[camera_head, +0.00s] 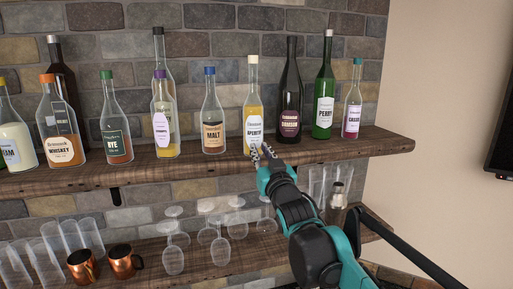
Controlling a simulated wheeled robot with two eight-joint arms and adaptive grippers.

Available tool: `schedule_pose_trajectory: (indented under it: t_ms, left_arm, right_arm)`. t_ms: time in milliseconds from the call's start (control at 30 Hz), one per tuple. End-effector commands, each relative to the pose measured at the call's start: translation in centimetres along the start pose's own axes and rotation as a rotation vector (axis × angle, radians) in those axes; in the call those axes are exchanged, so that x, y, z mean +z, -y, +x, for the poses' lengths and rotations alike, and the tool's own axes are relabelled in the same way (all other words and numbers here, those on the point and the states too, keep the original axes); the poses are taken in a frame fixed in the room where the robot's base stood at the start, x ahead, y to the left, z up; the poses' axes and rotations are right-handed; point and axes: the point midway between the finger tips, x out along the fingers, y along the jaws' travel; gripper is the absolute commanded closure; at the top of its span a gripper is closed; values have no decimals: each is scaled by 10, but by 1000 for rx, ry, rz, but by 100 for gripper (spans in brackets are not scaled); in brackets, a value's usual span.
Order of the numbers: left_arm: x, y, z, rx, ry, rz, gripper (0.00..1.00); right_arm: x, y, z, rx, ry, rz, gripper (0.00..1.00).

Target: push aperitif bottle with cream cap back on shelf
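The aperitif bottle with the cream cap (253,103) stands upright on the upper wooden shelf (350,152), right of the malt bottle. It holds yellow liquid and has a white label. My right gripper (260,151) is at the shelf's front edge, just in front of the lower part of this bottle. Its two fingers point at the bottle and look spread apart, with nothing seen between them. They overlap the bottle's base in the picture, so I cannot tell whether they touch it. My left gripper is not in view.
The malt bottle (213,118) stands close on the left and the dark damson bottle (289,98) close on the right. Several other bottles line the shelf against the brick wall. Glasses and copper mugs (124,262) stand on the lower shelf (205,270).

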Motion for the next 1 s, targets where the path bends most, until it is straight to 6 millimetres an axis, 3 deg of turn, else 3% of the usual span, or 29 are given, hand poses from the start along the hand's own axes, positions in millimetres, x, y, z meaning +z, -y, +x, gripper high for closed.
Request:
schedule_pose_trajectory:
  t_ms: [1000]
  left_arm:
    - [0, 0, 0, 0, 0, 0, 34]
  right_arm:
    - [6, 0, 30, 0, 0, 0, 83]
